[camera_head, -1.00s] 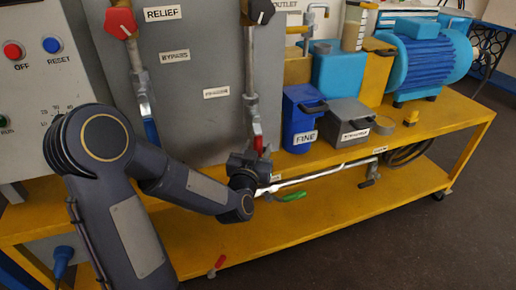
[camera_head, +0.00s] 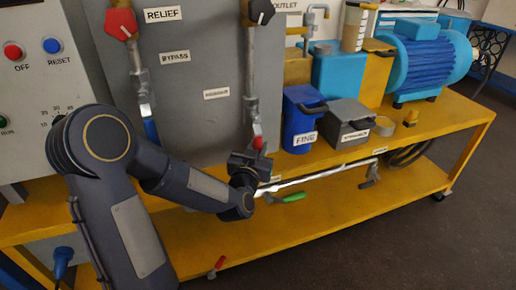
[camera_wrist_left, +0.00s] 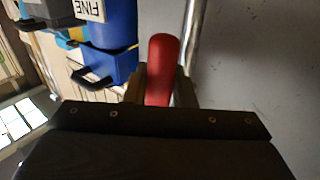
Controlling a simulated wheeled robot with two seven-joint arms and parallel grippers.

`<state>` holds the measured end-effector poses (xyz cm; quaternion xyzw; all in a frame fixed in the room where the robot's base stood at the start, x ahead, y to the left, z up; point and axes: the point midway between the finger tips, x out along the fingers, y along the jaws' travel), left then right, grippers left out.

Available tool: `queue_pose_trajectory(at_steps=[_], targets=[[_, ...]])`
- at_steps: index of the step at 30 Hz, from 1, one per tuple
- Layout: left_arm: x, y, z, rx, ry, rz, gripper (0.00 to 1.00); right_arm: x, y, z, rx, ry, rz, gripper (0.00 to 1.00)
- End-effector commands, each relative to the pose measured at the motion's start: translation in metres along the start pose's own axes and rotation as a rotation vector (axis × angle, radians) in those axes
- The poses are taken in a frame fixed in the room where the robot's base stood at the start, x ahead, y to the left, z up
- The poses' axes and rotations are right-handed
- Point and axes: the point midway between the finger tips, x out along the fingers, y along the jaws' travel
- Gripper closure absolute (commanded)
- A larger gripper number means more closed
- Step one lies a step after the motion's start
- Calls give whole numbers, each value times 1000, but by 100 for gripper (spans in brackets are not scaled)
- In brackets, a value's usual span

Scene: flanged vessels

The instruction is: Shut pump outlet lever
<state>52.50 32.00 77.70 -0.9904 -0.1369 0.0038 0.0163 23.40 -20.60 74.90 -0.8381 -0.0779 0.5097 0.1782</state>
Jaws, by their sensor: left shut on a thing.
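A red lever handle (camera_head: 259,143) hangs at the lower end of the vertical pipe right of the grey panel's small labels. My left gripper (camera_head: 250,160) is at this handle, just below the panel. In the left wrist view the red handle (camera_wrist_left: 163,60) stands between the two fingers of my left gripper (camera_wrist_left: 160,88), which are shut on it. The handle's lower part is hidden by the gripper. The small label beside the pipe is too blurred to read. My right gripper does not show.
A blue-handled lever (camera_head: 151,130) hangs on the left pipe. A green handle (camera_head: 292,197) is on the rod just right of my gripper. The blue FINE box (camera_head: 300,120) and a grey box (camera_head: 348,121) stand close on the right. The lower yellow shelf (camera_head: 330,222) has free room.

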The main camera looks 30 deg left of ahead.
Motion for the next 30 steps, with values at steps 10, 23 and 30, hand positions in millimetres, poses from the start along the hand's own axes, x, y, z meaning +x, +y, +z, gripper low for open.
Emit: queue_pose_trajectory(at_steps=[10,23,30], targets=[[-7,-10,-6,119,-77,1,100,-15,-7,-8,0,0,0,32],[-24,-35,-22,442,-298,10,100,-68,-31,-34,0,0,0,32],[-32,-47,-35,633,-426,16,100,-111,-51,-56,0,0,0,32]])
